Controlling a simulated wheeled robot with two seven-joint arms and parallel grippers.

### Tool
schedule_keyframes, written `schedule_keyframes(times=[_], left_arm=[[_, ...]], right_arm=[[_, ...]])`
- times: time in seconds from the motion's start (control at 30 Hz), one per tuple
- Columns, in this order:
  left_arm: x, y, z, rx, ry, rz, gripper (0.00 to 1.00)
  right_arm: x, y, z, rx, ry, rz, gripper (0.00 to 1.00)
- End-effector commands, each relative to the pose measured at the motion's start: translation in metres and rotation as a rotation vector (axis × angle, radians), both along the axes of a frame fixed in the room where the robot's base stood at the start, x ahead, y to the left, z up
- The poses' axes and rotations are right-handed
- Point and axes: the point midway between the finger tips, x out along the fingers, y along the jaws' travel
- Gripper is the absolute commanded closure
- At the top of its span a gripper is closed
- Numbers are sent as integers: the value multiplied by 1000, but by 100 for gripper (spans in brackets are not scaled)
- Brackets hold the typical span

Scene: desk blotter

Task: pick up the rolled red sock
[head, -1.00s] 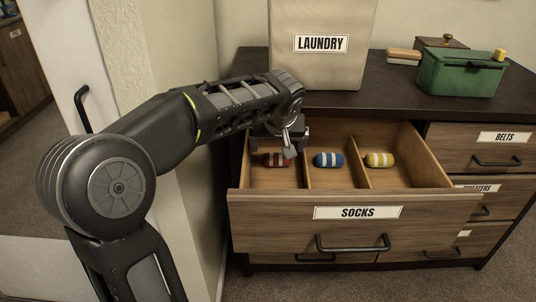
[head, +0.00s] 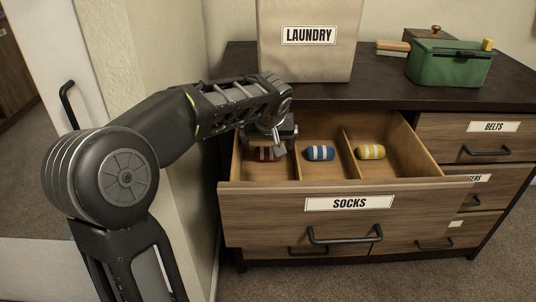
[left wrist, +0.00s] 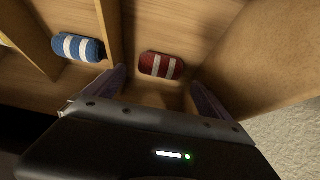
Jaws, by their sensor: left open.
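The rolled red sock (head: 264,154) with white stripes lies in the left compartment of the open socks drawer (head: 330,190). My left gripper (head: 277,146) is over that compartment and hides part of the sock in the head view. In the left wrist view the red sock (left wrist: 154,65) lies just beyond the open fingers, roughly between their lines. The left gripper (left wrist: 155,92) is open and holds nothing. Whether a finger touches the sock cannot be told. My right gripper is not in view.
A striped blue roll (head: 320,153) lies in the middle compartment and a striped yellow roll (head: 370,152) in the right one. Thin wooden dividers separate them. A laundry bin (head: 308,60) and a green box (head: 448,68) stand on the dresser top. A wall is close on the left.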

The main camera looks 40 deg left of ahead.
Motion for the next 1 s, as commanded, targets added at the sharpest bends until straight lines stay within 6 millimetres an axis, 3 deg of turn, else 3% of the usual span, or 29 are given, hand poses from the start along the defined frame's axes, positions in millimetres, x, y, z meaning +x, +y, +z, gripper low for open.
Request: schedule_keyframes(times=[0.13,0.3,0.93,1.0], left_arm=[[9,8,-23,0,2,2,6],[18,14,-37,1,2,1,6],[19,14,-37,0,0,0,6],[19,14,-37,0,0,0,12]], right_arm=[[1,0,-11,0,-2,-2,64],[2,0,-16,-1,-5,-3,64],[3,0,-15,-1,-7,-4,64],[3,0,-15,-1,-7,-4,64]])
